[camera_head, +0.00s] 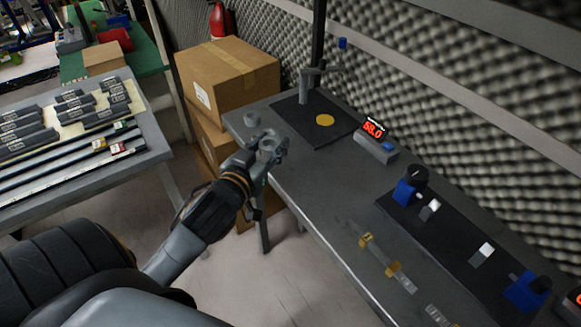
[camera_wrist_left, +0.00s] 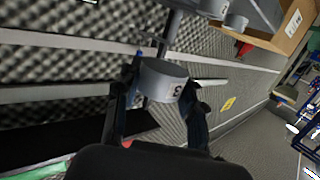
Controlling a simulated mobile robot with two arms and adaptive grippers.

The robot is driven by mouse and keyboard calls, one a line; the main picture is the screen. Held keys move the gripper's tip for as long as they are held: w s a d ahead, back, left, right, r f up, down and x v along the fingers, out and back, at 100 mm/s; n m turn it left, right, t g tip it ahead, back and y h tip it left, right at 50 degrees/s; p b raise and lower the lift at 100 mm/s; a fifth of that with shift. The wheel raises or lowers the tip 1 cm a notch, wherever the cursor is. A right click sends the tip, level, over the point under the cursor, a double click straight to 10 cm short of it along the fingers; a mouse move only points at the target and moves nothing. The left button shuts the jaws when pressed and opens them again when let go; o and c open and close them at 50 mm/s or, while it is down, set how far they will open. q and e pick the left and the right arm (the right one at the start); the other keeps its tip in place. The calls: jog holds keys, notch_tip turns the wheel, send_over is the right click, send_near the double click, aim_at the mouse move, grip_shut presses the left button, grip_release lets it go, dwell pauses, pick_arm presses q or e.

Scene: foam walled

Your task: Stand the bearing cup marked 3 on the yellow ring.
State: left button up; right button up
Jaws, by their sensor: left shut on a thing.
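My left gripper (camera_head: 266,152) is shut on a grey bearing cup (camera_head: 268,145) near the left end of the long dark table. In the left wrist view the held cup (camera_wrist_left: 160,80) sits between the two fingers, and a dark mark that looks like a 3 shows on its side. The yellow ring (camera_head: 325,120) lies flat on a black plate (camera_head: 306,133), to the right of and beyond the gripper, with nothing on it. My right gripper is not in view.
A grey stand with an arm (camera_head: 305,85) rises at the plate's back. A red display reading 58.0 (camera_head: 374,129) stands right of the plate. Cardboard boxes (camera_head: 228,75) are stacked behind the table's left end. Foam walling (camera_head: 430,120) runs behind the table.

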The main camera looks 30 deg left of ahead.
pick_arm(q)
send_over(291, 163)
jog(key=f, duration=0.5)
jog(key=shift+s+a+f, duration=0.1)
jog(key=shift+s+f, duration=0.3)
jog(key=f, duration=0.1)
jog(key=w+f, duration=0.1)
jog(key=f, duration=0.1)
jog(key=shift+f, duration=0.1)
jog(key=shift+s+f, duration=0.1)
jog(key=shift+f, duration=0.1)
jog(key=shift+f, duration=0.2)
jog(key=o, duration=1.3)
jog(key=shift+c, duration=0.2)
